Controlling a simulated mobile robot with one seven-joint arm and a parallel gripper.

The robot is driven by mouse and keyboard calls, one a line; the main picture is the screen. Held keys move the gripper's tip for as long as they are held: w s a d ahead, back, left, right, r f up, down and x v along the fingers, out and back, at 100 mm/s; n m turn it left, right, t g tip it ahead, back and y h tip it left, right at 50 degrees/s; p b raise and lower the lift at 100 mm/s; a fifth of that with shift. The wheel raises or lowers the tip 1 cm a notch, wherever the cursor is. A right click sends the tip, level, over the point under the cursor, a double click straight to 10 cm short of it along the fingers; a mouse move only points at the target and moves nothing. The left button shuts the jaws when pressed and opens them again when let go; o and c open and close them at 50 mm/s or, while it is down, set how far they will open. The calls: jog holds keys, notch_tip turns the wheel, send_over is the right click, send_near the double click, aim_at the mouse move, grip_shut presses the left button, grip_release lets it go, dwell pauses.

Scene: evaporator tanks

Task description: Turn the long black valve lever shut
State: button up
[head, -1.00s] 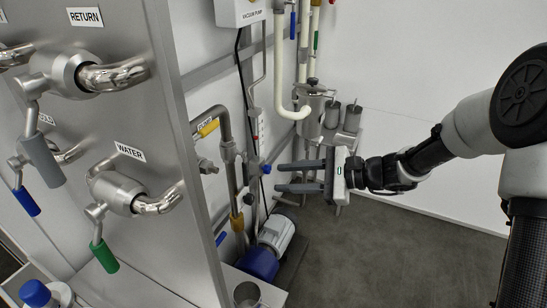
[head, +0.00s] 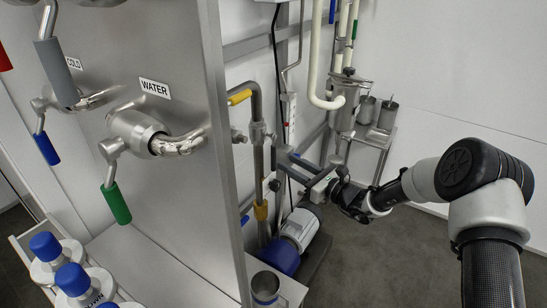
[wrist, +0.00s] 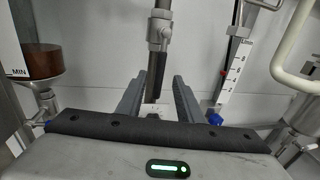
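In the wrist view a dark, long lever (wrist: 155,76) hangs down from a metal valve on a vertical pipe (wrist: 160,28). It lies between my gripper's two grey fingers, and I cannot tell whether they touch it. My gripper (wrist: 155,88) is open, with a wide gap between the fingers. In the head view my gripper (head: 287,165) reaches left toward the vertical pipes beside the steel panel. The lever is not clearly distinguishable there.
The steel panel (head: 180,60) with a green-handled WATER valve (head: 116,203) stands at the left. A blue-and-white pump (head: 300,228) sits below my gripper. In the wrist view a scaled gauge (wrist: 236,65) is at the right and a brown-filled sight glass (wrist: 38,63) at the left. Open floor lies at the right.

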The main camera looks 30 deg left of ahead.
aim_at(275, 155)
jog(key=b+x, duration=0.1)
jog(key=x, duration=0.7)
grip_shut()
